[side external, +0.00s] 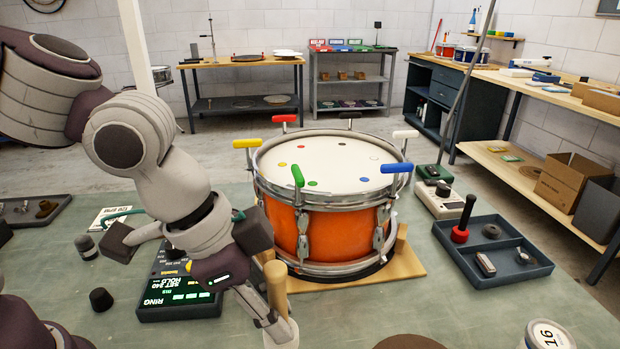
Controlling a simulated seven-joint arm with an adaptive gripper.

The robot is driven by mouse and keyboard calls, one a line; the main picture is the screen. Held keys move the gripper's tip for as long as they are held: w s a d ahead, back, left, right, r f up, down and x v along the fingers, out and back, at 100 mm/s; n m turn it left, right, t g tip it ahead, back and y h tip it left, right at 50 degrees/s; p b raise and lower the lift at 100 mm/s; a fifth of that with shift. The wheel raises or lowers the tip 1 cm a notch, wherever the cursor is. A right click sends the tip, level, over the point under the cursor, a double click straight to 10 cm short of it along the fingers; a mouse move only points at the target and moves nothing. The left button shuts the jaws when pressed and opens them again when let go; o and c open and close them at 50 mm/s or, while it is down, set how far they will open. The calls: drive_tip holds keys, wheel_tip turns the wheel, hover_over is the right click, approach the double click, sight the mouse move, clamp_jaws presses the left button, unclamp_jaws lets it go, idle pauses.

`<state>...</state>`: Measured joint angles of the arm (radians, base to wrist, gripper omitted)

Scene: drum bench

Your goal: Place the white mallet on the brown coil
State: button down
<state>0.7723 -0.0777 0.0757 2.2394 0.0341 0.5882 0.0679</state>
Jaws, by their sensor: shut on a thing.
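My gripper (272,322) is low over the green bench in front of the drum, pointing down. It is shut on the white mallet. A tan wooden handle (276,288) stands up beside the fingers, and a pale, rounded end (289,336) shows below; the fingers partly cover it. A dark brown round thing, likely the brown coil (408,343), is at the bottom edge, right of my gripper and apart from it. Most of it is cut off by the frame.
An orange drum (335,235) with coloured T-handles stands on a wooden base behind my gripper. A lit display box (180,295) is at left. A dark tray (497,262) and a roll marked 16 (547,336) are at right. Bench between gripper and brown thing looks clear.

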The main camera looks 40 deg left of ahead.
drive_tip(key=f, duration=0.5)
drive_tip(key=shift+w+d+f, duration=0.1)
drive_tip(key=shift+w+d, duration=0.1)
drive_tip(key=shift+w, duration=0.05)
approach(416, 338)
drive_tip(key=d, duration=0.1)
drive_tip(key=s+d, duration=0.1)
drive_tip(key=shift+s+d+f, duration=0.1)
drive_tip(key=shift+s+d, duration=0.15)
drive_tip(key=shift+d, duration=0.1)
drive_tip(key=shift+w+d+f, duration=0.1)
drive_tip(key=shift+w, duration=0.05)
drive_tip(key=shift+f, duration=1.6)
drive_tip(key=shift+f, duration=0.1)
drive_tip(key=c, duration=1.1)
unclamp_jaws()
drive_tip(key=shift+o, duration=0.2)
